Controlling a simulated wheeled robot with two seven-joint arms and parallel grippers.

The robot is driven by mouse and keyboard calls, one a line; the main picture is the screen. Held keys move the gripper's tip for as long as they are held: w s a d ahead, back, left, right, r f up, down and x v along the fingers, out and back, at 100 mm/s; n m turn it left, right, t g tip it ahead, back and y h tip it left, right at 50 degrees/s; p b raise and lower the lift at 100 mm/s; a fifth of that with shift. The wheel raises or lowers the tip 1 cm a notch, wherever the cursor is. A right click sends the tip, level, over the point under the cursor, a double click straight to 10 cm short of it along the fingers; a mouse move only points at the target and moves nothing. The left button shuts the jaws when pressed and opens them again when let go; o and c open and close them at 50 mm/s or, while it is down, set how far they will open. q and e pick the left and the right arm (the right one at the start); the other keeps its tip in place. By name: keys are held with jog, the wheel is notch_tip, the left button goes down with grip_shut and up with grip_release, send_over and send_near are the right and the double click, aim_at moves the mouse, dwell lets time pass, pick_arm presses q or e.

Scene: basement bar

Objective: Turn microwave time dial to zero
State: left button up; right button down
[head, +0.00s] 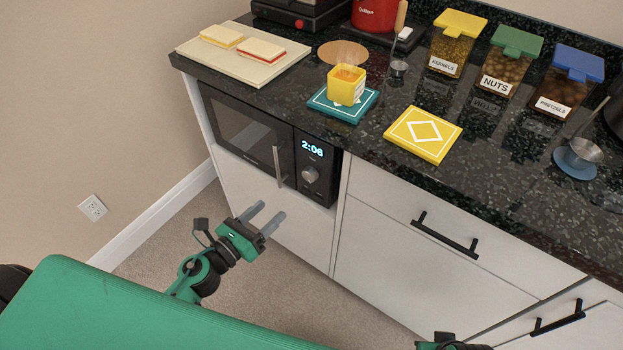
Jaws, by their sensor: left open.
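The black microwave (238,126) is built into the white cabinet under the counter, with its door shut. Its display (312,148) reads 2:06. The round silver time dial (310,174) is below the display, right of the vertical door handle (278,166). My left gripper (264,219) is open and empty, in front of and below the microwave, with its fingers pointing up and to the right. It is apart from the dial. Of my right arm, only a small part shows at the bottom edge; its fingers are not in view.
The dark counter (390,178) holds a cutting board (225,68) with sandwiches, a yellow cup (345,86) on a teal tile (322,103), a yellow tile (423,138) and several lidded jars (503,62). Cabinet handles (445,236) stick out at right. The floor before the microwave is clear.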

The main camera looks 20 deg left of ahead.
aim_at(307, 177)
pick_arm(q)
jog(key=p+x, duration=0.3)
jog(key=x, duration=0.9)
jog(key=shift+r, duration=0.1)
jog(key=shift+x, duration=0.85)
pick_arm(e)
notch_tip(307, 177, down, 7)
jog(key=g, duration=0.1)
jog(key=shift+s+r, duration=0.15)
jog(key=shift+s, duration=0.1)
pick_arm(q)
jog(key=c, duration=1)
